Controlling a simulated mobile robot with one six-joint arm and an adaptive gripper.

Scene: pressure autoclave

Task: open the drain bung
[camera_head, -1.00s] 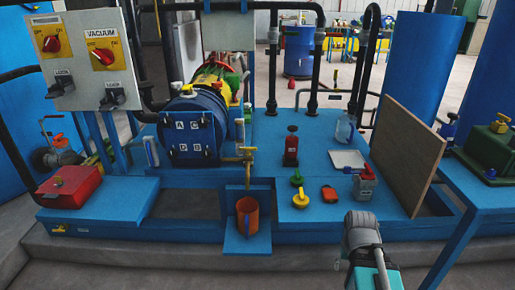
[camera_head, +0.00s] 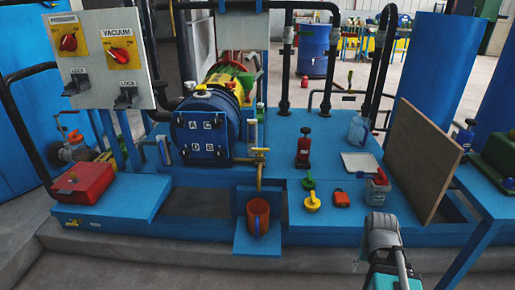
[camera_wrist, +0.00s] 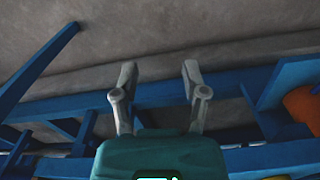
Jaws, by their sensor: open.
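I cannot tell for certain which part is the drain bung. A small yellow fitting (camera_head: 75,222) sits low on the front left of the blue stand. Part of the orange mug (camera_wrist: 303,103) shows at that view's right edge. In the head view my arm is low right, away from the yellow fitting and tap; its fingers are hidden.
A red box (camera_head: 82,184) stands on the left shelf. Yellow (camera_head: 312,203) and green (camera_head: 309,183) knobbed parts, a red piece (camera_head: 342,199) and a bottle (camera_head: 358,130) are on the deck. A board (camera_head: 425,160) stands at right. Floor in front is clear.

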